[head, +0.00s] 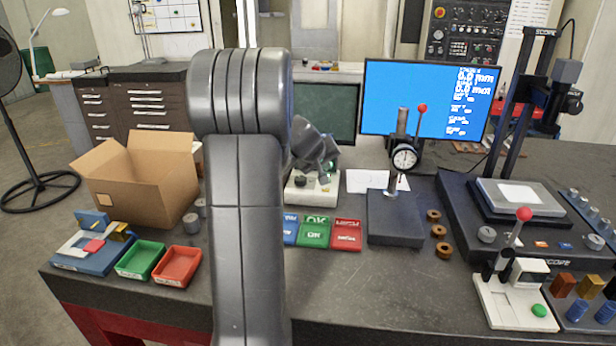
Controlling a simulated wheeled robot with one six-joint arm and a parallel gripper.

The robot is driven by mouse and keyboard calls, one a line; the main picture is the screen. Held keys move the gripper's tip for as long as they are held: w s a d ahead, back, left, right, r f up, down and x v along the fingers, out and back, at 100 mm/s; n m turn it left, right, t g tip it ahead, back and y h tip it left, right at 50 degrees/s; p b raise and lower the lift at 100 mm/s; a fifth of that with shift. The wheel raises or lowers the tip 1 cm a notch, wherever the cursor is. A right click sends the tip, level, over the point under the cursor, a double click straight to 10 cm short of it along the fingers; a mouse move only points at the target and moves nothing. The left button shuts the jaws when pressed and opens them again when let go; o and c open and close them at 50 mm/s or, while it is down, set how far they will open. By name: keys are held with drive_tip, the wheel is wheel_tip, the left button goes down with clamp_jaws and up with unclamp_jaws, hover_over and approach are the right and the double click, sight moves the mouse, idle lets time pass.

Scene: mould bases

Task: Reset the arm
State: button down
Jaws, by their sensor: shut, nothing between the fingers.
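My arm rises through the middle of the head view and bends over at the top. My gripper (328,167) shows just right of the arm, beyond it, pointing down above a small white device (313,190) with a black knob. The gripper is shut, and I see nothing held in it. Part of the gripper and wrist is hidden behind the arm. I cannot tell how far the fingertips are above the white device.
The dark workbench (390,285) holds an open cardboard box (145,185), a green tray (141,260) and a red tray (177,266) on the left. A dial gauge stand (396,220), brown rings (438,233) and a scope (520,200) stand right. Bare bench lies in front.

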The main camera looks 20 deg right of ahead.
drive_tip(key=shift+f+b, duration=0.6)
drive_tip(key=shift+f, duration=0.25)
drive_tip(key=shift+r+p, duration=0.4)
drive_tip(key=shift+p, duration=0.3)
drive_tip(key=shift+r+p, duration=0.1)
drive_tip(key=shift+p, duration=0.8)
wheel_tip(320, 180, up, 4)
drive_tip(key=p, duration=0.3)
drive_tip(key=shift+r, duration=0.25)
drive_tip(key=shift+f, duration=0.1)
wheel_tip(320, 180, down, 5)
drive_tip(key=b, duration=0.4)
drive_tip(key=shift+f+b, duration=0.15)
drive_tip(key=shift+b, duration=0.75)
